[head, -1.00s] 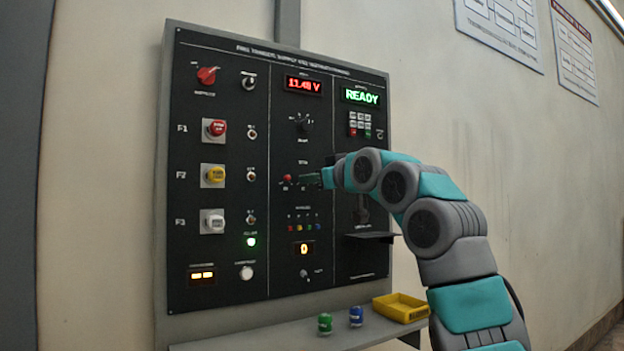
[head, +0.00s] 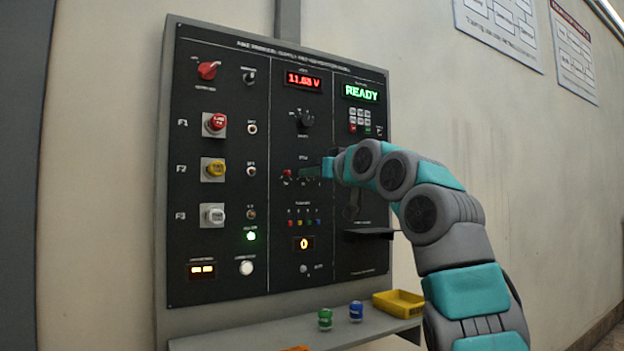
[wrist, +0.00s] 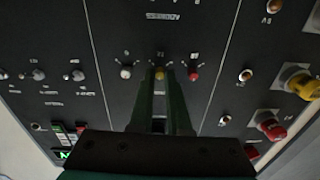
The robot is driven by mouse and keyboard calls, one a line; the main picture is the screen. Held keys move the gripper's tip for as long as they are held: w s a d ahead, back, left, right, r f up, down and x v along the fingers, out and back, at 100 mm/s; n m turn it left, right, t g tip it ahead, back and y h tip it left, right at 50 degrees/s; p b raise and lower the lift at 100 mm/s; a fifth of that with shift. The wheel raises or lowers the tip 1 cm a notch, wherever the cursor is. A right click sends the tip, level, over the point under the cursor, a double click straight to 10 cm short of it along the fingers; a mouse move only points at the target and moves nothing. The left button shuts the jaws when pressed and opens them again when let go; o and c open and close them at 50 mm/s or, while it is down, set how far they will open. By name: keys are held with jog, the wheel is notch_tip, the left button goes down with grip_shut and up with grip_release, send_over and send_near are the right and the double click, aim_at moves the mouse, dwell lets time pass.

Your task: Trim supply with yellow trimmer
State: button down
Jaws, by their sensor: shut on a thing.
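The yellow trimmer (wrist: 160,74) is a small knob in the middle of a row of three, between a white knob (wrist: 125,73) and a red knob (wrist: 194,75) in the wrist view. My gripper (wrist: 160,80) is shut on the yellow trimmer, its two green fingers on either side of it. In the head view my gripper (head: 312,173) covers the yellow and white knobs; the red knob shows just left of it. The red voltage display (head: 303,81) above reads about 11.63 V.
A green READY display (head: 360,93) and keypad are at the upper right of the panel. A small ledge (head: 368,233) juts out below my wrist. The shelf holds a green can (head: 325,318), a blue can (head: 356,311) and a yellow tray (head: 398,303).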

jog(key=shift+s+m, duration=0.1)
jog(key=shift+m, duration=2.1)
jog(key=c, duration=0.9)
grip_release()
jog(key=shift+b+v, duration=1.8)
jog(key=shift+v, duration=2)
